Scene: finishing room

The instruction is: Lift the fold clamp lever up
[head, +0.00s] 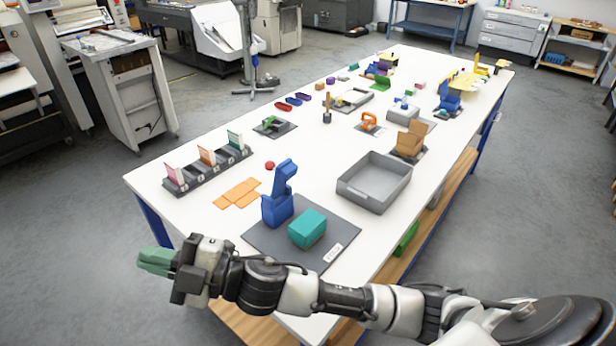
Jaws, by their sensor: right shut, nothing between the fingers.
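No part is clearly marked as the fold clamp. An orange curved handle (370,119) stands on a small grey plate on the white table, right of the middle; I cannot tell if it is the clamp lever. A blue upright device (280,195) with a raised, tilted top part stands on a dark mat (335,212) at the near end. My right gripper (148,261) has green fingers, which are shut and empty. It is at the lower left, in front of the table's near end, well away from both. My left gripper is out of view.
A teal block (307,228) sits on the dark mat. A grey tray (375,182), orange sheets (237,193), a red ball (270,165) and a card rack (207,170) are on the table's near half. Several small items crowd the far end.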

